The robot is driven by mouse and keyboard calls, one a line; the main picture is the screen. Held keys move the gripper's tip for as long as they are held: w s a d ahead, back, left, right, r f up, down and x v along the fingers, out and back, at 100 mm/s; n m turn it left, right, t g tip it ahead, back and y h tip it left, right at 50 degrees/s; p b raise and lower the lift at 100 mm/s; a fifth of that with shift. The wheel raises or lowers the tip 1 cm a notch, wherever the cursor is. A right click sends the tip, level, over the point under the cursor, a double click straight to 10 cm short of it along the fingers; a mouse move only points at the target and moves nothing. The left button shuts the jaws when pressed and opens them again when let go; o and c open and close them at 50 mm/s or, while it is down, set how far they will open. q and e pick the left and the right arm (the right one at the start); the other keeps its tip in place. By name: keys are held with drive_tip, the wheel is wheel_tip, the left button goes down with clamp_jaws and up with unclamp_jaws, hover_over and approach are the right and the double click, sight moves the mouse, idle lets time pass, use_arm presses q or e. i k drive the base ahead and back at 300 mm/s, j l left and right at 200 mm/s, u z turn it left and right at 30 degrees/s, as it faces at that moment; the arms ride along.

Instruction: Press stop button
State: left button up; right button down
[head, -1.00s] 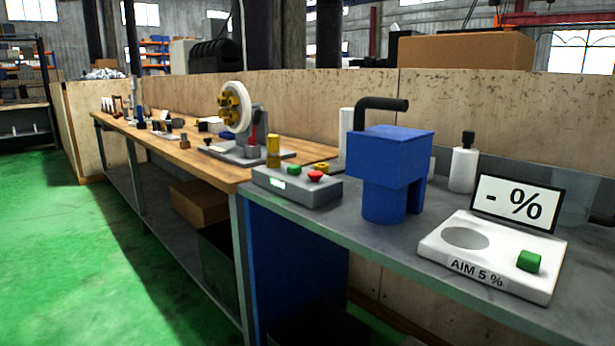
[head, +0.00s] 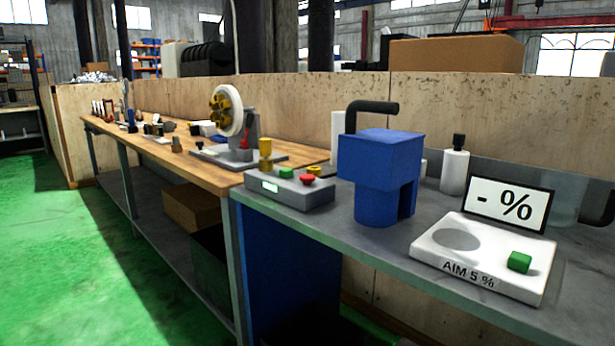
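A grey control box (head: 290,193) sits on the grey end of the bench, left of the blue machine. On its top are a red button (head: 307,179), a green button (head: 286,172) and a yellow button (head: 314,170). A small lit display (head: 270,186) is on its front face. No label on the buttons is readable, and nothing touches them. A second green button (head: 519,262) is on the white device (head: 480,265) marked "AIM 5 %". Neither of my grippers shows in the head view.
A blue machine (head: 378,170) with a black pipe stands right of the control box. A "- %" sign (head: 506,205) and a white bottle (head: 454,170) are further right. A grinding wheel (head: 228,110) stands on the wooden bench. Green floor (head: 90,260) is free at left.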

sight(306, 179)
drive_tip(key=i+j+z, duration=0.6)
drive_tip(key=j, duration=0.4)
drive_tip(key=i+j+z, duration=0.45)
drive_tip(key=j, duration=0.35)
drive_tip(key=u, duration=0.4)
drive_tip(key=k+j+z, duration=0.15)
drive_tip(key=z, duration=0.25)
drive_tip(key=i+l, duration=0.1)
